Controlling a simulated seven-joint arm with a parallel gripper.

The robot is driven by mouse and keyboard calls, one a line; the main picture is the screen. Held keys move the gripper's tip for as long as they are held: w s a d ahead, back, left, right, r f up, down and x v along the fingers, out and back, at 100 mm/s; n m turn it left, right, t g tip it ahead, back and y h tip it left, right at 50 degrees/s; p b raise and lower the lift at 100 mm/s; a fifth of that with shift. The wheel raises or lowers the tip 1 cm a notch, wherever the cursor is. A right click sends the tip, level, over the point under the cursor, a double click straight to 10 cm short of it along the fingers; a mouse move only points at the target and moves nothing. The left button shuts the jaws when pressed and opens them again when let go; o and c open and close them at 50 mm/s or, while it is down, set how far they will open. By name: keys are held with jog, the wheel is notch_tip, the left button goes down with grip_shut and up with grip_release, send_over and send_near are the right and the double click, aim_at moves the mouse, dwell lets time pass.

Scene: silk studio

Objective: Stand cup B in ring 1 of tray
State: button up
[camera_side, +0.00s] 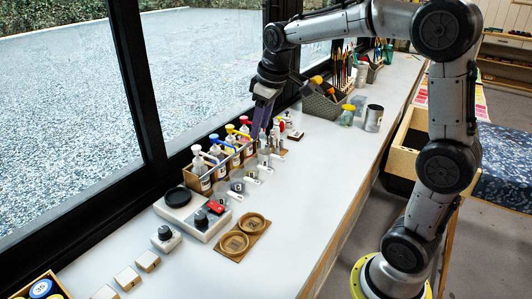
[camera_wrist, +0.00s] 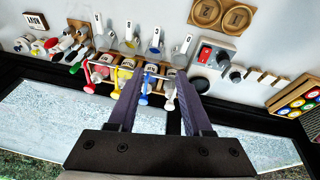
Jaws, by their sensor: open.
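The wooden tray (camera_side: 233,257) lies flat on the white bench, with two round rings side by side; both look empty. Several small clear cups with white tags (camera_side: 237,187) stand in a row in front of the bottle rack, and also show in the wrist view (camera_wrist: 154,42). I cannot read their letters, so I cannot tell which is cup B. My gripper (camera_side: 262,136) is open and empty near the rack's far end; its fingers (camera_wrist: 158,76) point toward the bottles.
A wooden rack (camera_side: 206,182) holds several bottles with coloured pump tops. A scale-like device (camera_side: 190,218) with a black disc and red switch stands beside the tray. A grey basket (camera_side: 320,105) and jars stand farther back.

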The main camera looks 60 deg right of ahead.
jog(key=w+d+f+m+g, duration=0.1)
jog(key=w+d+f, duration=0.2)
jog(key=d+f, duration=0.15)
jog(key=w+d+f+g, duration=0.1)
jog(key=w+d+f, duration=0.15)
jog(key=f, duration=0.25)
jog(key=g, duration=0.1)
send_over(266, 169)
jog(key=shift+m+y, duration=0.4)
notch_tip(266, 169, down, 6)
jog(key=shift+d+r, duration=0.1)
jog(key=shift+f, duration=2.9)
grip_shut()
jog(key=shift+r, duration=0.1)
jog(key=shift+r, duration=1.05)
